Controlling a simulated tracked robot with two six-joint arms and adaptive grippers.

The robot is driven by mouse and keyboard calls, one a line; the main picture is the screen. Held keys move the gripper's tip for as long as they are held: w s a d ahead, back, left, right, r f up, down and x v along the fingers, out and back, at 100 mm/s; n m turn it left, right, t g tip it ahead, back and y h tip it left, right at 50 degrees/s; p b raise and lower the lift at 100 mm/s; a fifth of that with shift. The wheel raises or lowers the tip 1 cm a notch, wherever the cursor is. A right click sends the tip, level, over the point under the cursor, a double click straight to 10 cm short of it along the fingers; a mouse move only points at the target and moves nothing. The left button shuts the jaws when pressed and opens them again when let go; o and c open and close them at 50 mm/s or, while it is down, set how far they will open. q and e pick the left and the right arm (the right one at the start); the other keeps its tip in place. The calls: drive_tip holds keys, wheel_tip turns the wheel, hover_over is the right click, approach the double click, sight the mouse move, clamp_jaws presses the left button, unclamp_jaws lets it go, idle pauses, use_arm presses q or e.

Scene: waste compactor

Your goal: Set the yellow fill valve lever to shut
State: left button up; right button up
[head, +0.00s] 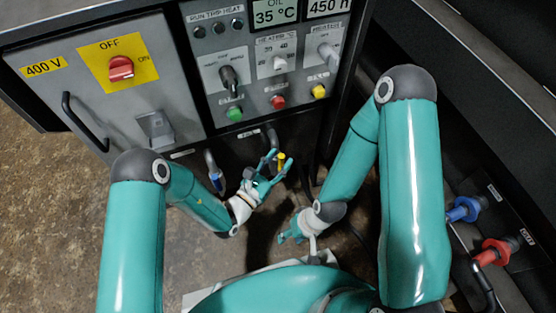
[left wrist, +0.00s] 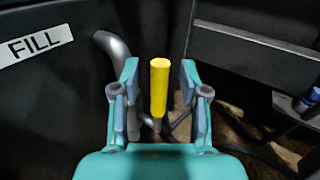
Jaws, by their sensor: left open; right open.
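The yellow fill valve lever (left wrist: 159,86) stands upright in the left wrist view, between the two fingers of my left gripper (left wrist: 160,85). There is a visible gap on each side of it, and its lower end is hidden by the gripper. In the head view the yellow lever (head: 281,160) shows at the fingertips of my open left gripper (head: 277,170), below the control panel. A FILL label (left wrist: 34,45) is on the dark wall to the left. My right gripper (head: 282,237) is open, lower down and apart from the lever.
A grey pipe (left wrist: 112,50) curves out of the wall close to the left finger. A blue-handled fitting (head: 216,178) hangs left of my left gripper. The control panel (head: 265,100) with knobs and buttons is above. Blue (head: 464,209) and red (head: 494,251) couplings are at the right.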

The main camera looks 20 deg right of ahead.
use_arm(q)
drive_tip(key=shift+x, duration=0.8)
clamp_jaws()
